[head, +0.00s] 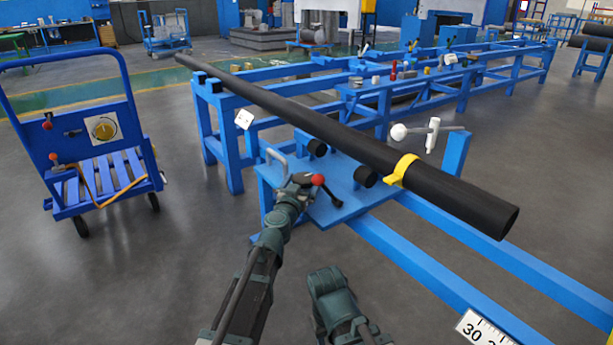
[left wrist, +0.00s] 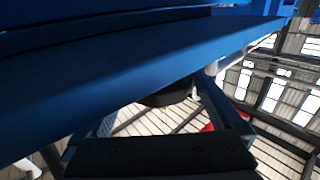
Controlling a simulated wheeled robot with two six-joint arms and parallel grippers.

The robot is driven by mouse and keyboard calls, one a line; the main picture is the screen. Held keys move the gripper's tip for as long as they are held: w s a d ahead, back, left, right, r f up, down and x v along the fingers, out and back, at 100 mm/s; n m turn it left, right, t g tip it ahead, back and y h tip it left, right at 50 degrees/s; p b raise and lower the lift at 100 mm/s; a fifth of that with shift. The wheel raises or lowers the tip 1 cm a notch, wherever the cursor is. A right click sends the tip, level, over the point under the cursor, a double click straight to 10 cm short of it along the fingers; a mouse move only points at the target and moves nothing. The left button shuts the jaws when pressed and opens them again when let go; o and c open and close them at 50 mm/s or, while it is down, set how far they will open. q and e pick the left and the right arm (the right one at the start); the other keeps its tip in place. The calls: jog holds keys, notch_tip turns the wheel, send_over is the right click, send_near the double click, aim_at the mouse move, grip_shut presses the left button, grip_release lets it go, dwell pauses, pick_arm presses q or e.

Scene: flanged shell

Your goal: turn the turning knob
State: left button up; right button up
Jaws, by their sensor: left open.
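A dark knob-like part with a red ball (head: 318,180) sits at the front edge of the blue plate (head: 345,190) on the bench, in the head view. My left gripper (head: 307,184) is at this part; its fingers are small and partly hidden there. In the left wrist view the open fingers (left wrist: 165,110) are under a broad blue surface, with a dark rounded part (left wrist: 168,94) between them. A bit of red shows behind the right finger. I cannot tell whether the fingers touch the dark part.
A long black pipe (head: 350,140) with a yellow band (head: 401,170) lies across the blue bench above the plate. A bent grey handle (head: 278,160) stands just left of my gripper. Floor between is clear.

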aim_at(306, 175)
pick_arm(q)
jog(key=x, duration=0.3)
jog(key=shift+w+d, duration=0.1)
jog(key=shift+w, duration=0.15)
jog(key=c, duration=1.1)
